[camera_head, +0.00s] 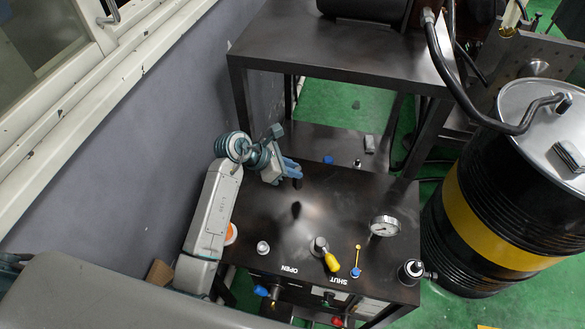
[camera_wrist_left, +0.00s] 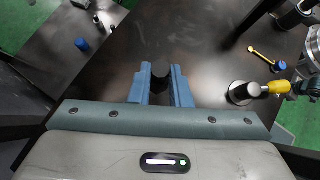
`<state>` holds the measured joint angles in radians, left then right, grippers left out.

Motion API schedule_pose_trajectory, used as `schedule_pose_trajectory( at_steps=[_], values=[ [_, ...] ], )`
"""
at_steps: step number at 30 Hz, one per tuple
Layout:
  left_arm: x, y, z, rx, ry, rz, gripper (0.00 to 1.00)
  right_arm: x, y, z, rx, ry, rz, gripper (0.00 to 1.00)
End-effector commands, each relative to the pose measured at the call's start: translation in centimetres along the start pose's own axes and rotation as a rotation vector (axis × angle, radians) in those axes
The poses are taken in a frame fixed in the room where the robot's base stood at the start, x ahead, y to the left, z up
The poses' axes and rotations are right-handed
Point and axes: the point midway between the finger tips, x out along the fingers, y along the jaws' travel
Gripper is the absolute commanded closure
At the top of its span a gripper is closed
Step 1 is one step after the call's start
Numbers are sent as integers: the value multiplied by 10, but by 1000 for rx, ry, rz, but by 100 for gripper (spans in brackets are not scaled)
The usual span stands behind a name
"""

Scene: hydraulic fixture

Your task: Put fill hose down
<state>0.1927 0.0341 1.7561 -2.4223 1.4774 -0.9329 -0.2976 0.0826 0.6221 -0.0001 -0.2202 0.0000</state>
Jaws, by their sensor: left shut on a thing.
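My left gripper (camera_head: 293,176) is over the dark tabletop (camera_head: 340,200), with its blue fingers shut on a small black piece (camera_wrist_left: 160,75). In the head view this piece (camera_head: 297,184) shows only as a dark tip at the fingers. A dark round patch, like a shadow, lies on the tabletop below it, so it looks held above the surface. A black hose (camera_head: 447,75) arches from a metal fitting at the upper end down to the lid of the black and yellow drum (camera_head: 505,200). I cannot tell whether the held piece belongs to a hose.
A pressure gauge (camera_head: 384,226), a yellow-handled valve (camera_head: 331,261) and a metal fitting (camera_head: 411,271) stand along the tabletop's right and front. A raised black shelf (camera_head: 330,50) is behind. A grey wall (camera_head: 150,130) closes the left side. The tabletop's middle is clear.

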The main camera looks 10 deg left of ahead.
Motion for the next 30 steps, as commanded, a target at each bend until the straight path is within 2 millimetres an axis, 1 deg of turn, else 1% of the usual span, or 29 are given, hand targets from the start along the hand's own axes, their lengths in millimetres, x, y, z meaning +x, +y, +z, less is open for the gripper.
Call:
schedule_pose_trajectory(
  at_steps=[1, 5, 9, 12, 15, 21, 28, 29, 30],
  values=[
    [0, 6, 2, 0, 0, 0, 100, -4, 0, -2, 0, 2, 0, 100],
    [4, 11, 0, -1, 1, -1, 100, -6, 0, -2, 0, 1, 0, 100],
    [16, 11, -12, -4, 2, -3, 100, -18, 0, -1, 0, -1, -1, 100],
    [24, 11, -20, -3, 1, -2, 100, -23, 0, 0, 1, -2, -2, 100],
    [28, 11, -24, 1, -1, 0, 100, -22, -1, 1, 1, -4, -3, 100],
    [28, 11, -24, 1, -1, 0, 100, -21, -3, 2, 2, -5, -5, 100],
    [33, 11, -30, 1, -1, 0, 100, -14, -4, 3, 2, -5, -5, 100],
    [33, 11, -29, 1, -1, 0, 79, -15, -4, 2, 2, -5, -5, 100],
    [32, 11, -29, 1, -1, 0, 71, -16, -4, 2, 2, -5, -5, 100]
  ],
)
